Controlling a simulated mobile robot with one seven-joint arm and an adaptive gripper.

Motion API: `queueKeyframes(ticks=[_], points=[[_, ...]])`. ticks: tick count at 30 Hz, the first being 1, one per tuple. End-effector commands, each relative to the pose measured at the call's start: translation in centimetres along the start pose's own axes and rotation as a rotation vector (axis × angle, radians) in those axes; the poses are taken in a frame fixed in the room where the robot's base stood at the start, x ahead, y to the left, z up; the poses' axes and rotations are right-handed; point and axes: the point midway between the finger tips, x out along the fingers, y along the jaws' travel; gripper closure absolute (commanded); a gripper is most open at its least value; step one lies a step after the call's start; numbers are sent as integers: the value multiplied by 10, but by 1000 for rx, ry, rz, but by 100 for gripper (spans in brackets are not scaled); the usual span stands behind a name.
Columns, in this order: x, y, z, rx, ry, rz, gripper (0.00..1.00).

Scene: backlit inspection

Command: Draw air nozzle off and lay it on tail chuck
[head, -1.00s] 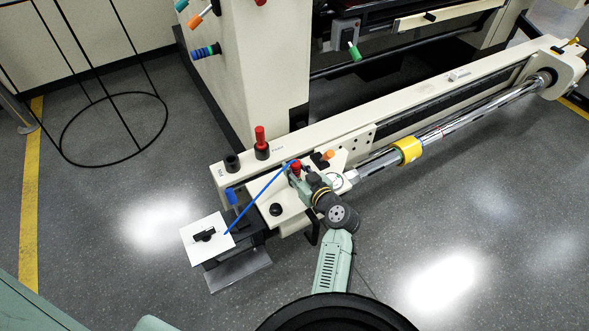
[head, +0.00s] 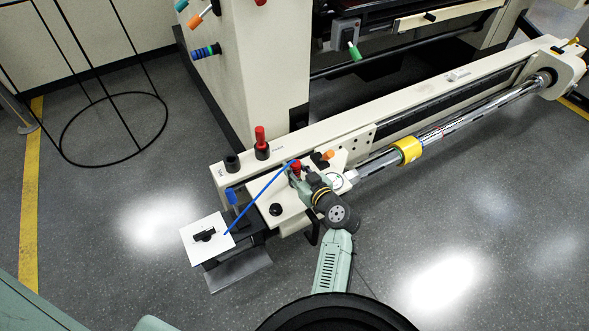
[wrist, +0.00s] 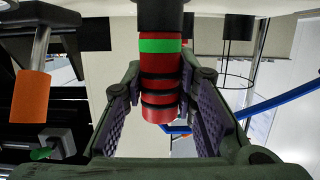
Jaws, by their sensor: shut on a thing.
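A red air nozzle (wrist: 163,98) with a green band and black rings fills the middle of the wrist view. My gripper (wrist: 163,112) has one pad on each side of it and is shut on it. The nozzle's upper end meets a dark fitting (wrist: 160,14); I cannot tell whether they are joined. In the head view my gripper (head: 297,174) is at the near end of the cream beam, with the red nozzle top (head: 295,164) showing. A blue hose (head: 262,195) runs up to it. I cannot tell which part is the tail chuck; labels are too small.
A chrome shaft (head: 470,116) with a yellow collar (head: 407,151) runs along the beam (head: 400,105). A red-topped fitting (head: 261,140) and black socket (head: 232,163) stand on the beam. An orange knob (wrist: 30,97) is left in the wrist view. A white plate (head: 207,238) lies near the hose's lower end.

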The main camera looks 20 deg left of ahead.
Motion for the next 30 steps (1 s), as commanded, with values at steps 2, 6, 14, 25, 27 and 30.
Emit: queueKeyframes(ticks=[2, 6, 14, 25, 27, 30], points=[[0, 0, 0, 0, 0, 1, 87], [0, 0, 0, 0, 0, 1, 97], [0, 0, 0, 0, 0, 1, 100], [-2, 0, -8, -1, 1, 1, 100], [-3, 0, -10, -1, 1, 1, 100], [-3, 0, -13, 0, 1, 0, 100]])
